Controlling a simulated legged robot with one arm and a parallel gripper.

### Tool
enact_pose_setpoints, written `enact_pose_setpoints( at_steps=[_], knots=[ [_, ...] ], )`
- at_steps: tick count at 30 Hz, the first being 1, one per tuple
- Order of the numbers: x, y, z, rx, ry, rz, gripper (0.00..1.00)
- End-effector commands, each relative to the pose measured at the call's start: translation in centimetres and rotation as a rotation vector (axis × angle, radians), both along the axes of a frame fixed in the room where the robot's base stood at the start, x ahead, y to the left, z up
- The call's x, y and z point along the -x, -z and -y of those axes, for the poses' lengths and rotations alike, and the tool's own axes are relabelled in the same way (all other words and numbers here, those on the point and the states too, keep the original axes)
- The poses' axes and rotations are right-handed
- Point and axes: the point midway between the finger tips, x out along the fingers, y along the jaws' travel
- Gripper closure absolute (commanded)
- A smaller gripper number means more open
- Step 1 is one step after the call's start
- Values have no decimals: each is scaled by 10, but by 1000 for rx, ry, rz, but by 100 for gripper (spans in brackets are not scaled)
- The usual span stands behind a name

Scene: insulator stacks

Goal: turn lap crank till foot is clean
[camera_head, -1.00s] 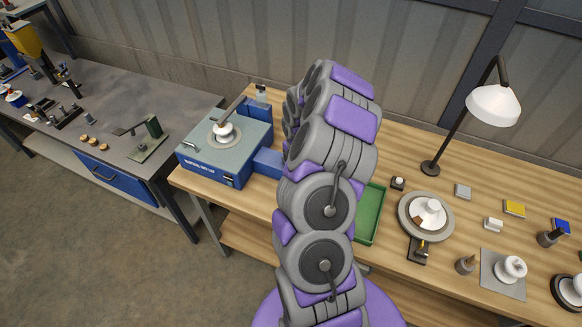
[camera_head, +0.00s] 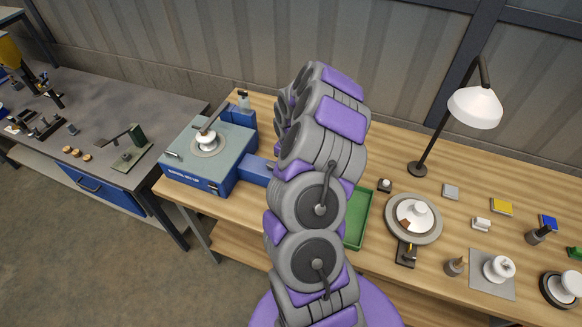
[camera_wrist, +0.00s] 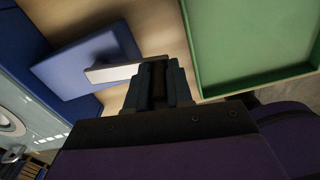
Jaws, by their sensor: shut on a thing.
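The lap machine (camera_head: 218,166) is a blue box with a grey-green top at the left end of the wooden bench. A white insulator (camera_head: 206,140) stands on its round plate under a bar; its underside is hidden. A blue block (camera_head: 257,170) juts from the machine's right side. In the wrist view, a pale crank bar (camera_wrist: 112,72) runs across the blue block (camera_wrist: 75,80) to my gripper (camera_wrist: 158,72). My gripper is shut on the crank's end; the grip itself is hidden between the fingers. In the head view my arm hides the gripper.
A green tray (camera_head: 348,244) lies close to the right of my gripper, its rim also in the wrist view (camera_wrist: 197,70). Beyond it stand a round stand (camera_head: 435,232) with a white insulator, a lamp (camera_head: 474,107) and small parts. A grey bench is at far left.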

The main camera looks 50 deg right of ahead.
Motion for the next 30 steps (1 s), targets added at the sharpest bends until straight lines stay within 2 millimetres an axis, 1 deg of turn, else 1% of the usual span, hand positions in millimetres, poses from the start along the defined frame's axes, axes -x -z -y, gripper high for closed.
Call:
enact_pose_setpoints(
  at_steps=[8, 9, 16, 25, 28, 30],
  knots=[
    [-2, -2, 2, 3, 1, 7, 100],
    [-2, -2, 2, 3, 1, 7, 76],
    [-1, -1, 2, 1, 1, 4, 54],
    [-1, -2, 2, 0, 1, 3, 54],
    [-1, -10, 2, 1, 0, 4, 54],
    [-2, -20, 2, 2, 1, 7, 54]
  ],
)
